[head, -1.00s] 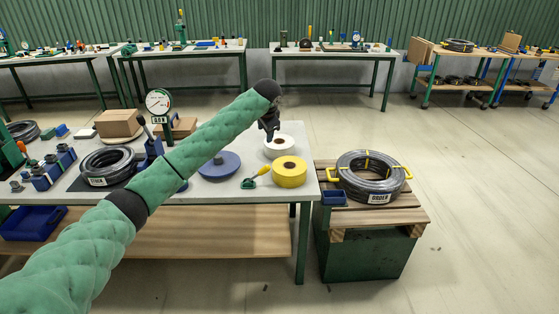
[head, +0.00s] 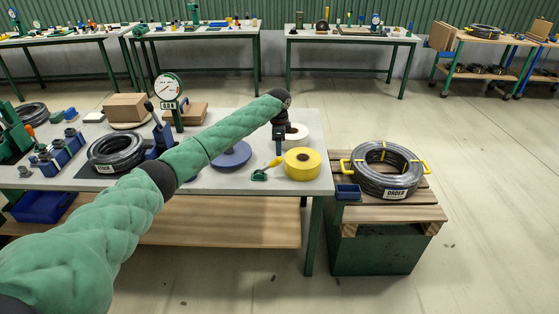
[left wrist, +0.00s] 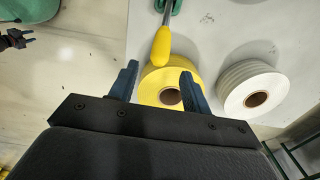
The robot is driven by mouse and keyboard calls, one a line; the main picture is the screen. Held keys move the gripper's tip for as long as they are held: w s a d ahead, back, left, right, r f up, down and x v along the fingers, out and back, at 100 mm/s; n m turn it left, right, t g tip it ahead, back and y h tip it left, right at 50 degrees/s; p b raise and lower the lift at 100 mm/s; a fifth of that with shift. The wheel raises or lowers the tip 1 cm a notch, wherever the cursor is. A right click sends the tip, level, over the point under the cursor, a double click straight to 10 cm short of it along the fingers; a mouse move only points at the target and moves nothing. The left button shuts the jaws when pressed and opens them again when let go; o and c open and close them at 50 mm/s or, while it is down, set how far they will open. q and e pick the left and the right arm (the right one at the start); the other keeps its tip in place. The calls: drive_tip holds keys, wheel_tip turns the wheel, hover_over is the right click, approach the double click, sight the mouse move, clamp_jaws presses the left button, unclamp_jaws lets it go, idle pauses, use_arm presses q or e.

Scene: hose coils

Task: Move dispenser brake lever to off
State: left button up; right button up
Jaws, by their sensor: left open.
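The brake lever (head: 268,168) has a yellow handle and a green base and stands on the grey table beside a yellow roll (head: 303,165). In the left wrist view, its handle (left wrist: 161,46) lies just beyond my fingers, with its tip near the yellow roll (left wrist: 152,85). My left gripper (head: 279,133) is open and empty above the table, by the rolls; its two blue fingers (left wrist: 160,84) show apart in the left wrist view, with the handle tip nearly between their lines. A small dark gripper (left wrist: 17,40), apparently my right, shows at upper left there; its opening is unclear.
A white roll (head: 296,134) stands behind the yellow one, and a blue disc (head: 231,156) lies left of the lever. A gauge (head: 168,88) and a black hose coil (head: 116,152) are farther left. An order coil (head: 387,168) sits on a crate at right.

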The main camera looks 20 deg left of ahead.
sight(279, 158)
use_arm(q)
drive_tip(key=shift+w+f+p, duration=0.1)
drive_tip(key=shift+f+p, duration=0.3)
drive_tip(key=shift+f, duration=0.4)
wheel_tip(279, 158, down, 5)
drive_tip(key=shift+p, duration=1)
drive_tip(key=shift+f, duration=0.5)
use_arm(e)
drive_tip(key=s+d+f, duration=0.2)
drive_tip(key=s+f, duration=0.2)
drive_tip(key=shift+d, duration=0.15)
use_arm(q)
clamp_jaws()
use_arm(e)
drive_tip(key=shift+d, duration=0.1)
